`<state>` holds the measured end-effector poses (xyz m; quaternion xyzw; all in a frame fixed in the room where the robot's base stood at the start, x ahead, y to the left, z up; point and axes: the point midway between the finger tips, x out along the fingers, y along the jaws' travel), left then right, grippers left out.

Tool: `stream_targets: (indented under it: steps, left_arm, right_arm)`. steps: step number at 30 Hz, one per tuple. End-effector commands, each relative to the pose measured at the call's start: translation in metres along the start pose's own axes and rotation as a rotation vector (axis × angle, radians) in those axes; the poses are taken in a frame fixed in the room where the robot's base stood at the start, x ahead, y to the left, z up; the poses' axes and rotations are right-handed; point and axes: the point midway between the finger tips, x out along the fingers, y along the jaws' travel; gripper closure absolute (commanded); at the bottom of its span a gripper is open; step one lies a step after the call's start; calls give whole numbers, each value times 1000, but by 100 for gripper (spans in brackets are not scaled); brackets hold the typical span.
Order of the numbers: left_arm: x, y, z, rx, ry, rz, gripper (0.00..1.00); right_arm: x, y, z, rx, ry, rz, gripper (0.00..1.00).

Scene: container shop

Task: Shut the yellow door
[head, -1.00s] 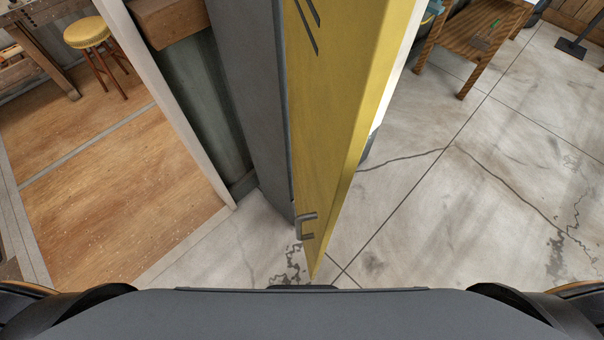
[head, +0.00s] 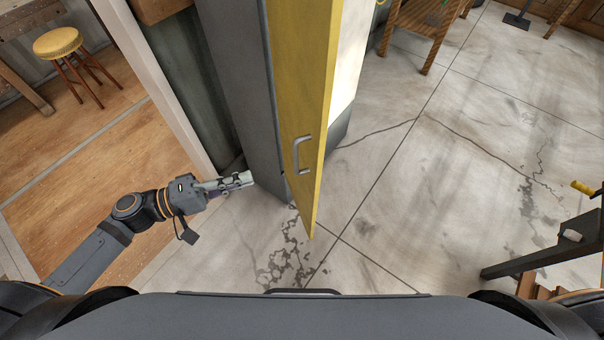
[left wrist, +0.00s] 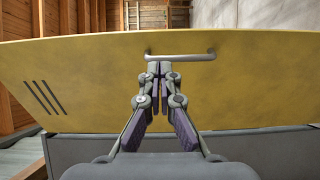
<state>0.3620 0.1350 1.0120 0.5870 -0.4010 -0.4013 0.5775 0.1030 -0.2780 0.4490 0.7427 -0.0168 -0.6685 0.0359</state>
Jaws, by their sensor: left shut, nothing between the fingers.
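The yellow door (head: 302,92) stands ajar in the head view, its free edge toward me and a grey bar handle (head: 302,154) on its left face. A dark grey cabinet body (head: 236,90) stands left of it, with a gap between them at the near end. My left gripper (head: 250,179) is shut and empty, left of the door's lower part. In the left wrist view the closed fingertips (left wrist: 159,68) point at the door (left wrist: 90,85), just below the handle (left wrist: 180,56) in the picture. I cannot tell whether they touch it. My right gripper is not in view.
A yellow-topped stool (head: 58,42) stands on the wooden floor at the left. A wooden table (head: 420,28) is at the back right. A dark metal frame (head: 540,252) stands at the right edge. The concrete floor (head: 410,190) right of the door is mostly clear.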

Motion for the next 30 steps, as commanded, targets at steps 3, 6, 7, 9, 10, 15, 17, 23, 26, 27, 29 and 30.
stream_targets:
  steps: [3, 6, 7, 9, 10, 15, 17, 23, 26, 27, 29, 30]
  left_arm:
    - [1, 4, 2, -6, -7, 13, 100]
    - [5, 3, 2, -5, -6, 15, 100]
    - [8, 2, 2, -4, -6, 17, 100]
    - [17, 1, 2, -2, -6, 20, 100]
    - [21, 0, 2, -2, -4, 20, 100]
    - [45, 5, 1, -2, -1, 23, 100]
    - [54, 5, 0, -5, 2, 20, 100]
    - [80, 8, 0, -8, 2, 19, 100]
    - [94, 9, 0, -6, 3, 19, 100]
    - [99, 9, 0, -7, 2, 19, 100]
    - [108, 10, 0, -9, 1, 18, 100]
    - [113, 10, 0, -9, 1, 18, 100]
  right_arm:
    - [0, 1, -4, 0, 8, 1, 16]
    - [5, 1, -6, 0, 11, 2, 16]
    - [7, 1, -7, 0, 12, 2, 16]
    - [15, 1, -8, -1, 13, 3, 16]
    - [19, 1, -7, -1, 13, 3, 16]
    - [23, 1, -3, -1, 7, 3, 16]
    - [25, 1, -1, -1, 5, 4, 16]
    - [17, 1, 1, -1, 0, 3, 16]
    - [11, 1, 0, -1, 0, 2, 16]
    - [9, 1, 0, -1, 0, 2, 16]
    - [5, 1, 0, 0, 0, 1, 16]
    - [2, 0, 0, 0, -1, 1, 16]
